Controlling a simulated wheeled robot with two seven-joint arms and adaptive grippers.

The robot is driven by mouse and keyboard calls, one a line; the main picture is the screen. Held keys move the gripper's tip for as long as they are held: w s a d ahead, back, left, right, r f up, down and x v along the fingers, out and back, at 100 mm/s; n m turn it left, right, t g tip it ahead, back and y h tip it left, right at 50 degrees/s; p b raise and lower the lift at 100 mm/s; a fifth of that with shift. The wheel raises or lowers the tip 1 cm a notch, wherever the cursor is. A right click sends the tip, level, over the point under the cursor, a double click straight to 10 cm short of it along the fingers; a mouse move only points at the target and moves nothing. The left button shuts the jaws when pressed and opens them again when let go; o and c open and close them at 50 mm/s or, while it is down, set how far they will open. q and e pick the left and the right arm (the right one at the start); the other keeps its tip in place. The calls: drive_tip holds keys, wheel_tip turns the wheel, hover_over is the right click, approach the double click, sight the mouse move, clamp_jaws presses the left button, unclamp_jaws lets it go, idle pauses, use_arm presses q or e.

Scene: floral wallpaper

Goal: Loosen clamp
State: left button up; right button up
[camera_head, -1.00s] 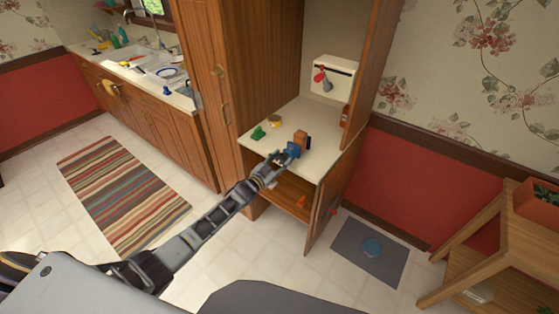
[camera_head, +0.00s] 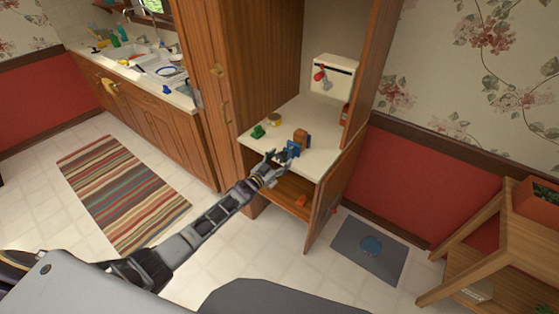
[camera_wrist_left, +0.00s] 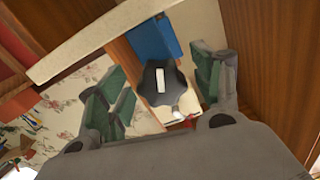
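The clamp (camera_head: 293,148) is blue and sits by a brown wooden block (camera_head: 301,137) near the front edge of the cabinet's pale shelf. In the left wrist view the blue clamp body (camera_wrist_left: 154,40) shows with its dark lobed knob (camera_wrist_left: 171,88), which bears a white mark. My left gripper (camera_head: 275,159) is in front of the clamp. Its green-padded fingers are apart, one on each side of the knob, with visible gaps. It holds nothing. I cannot tell how tightly the clamp grips the block. My right gripper is not in view.
A green object (camera_head: 258,131) and a yellowish round tin (camera_head: 274,120) stand left of the clamp on the shelf (camera_head: 316,159). Tall wooden panels flank the shelf. An open lower door (camera_head: 328,212) stands to the right. The floor around the cabinet is mostly clear.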

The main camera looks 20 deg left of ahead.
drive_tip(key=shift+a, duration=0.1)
use_arm(q)
drive_tip(key=v, duration=1.2)
idle(0.9)
drive_tip(key=shift+a, duration=0.1)
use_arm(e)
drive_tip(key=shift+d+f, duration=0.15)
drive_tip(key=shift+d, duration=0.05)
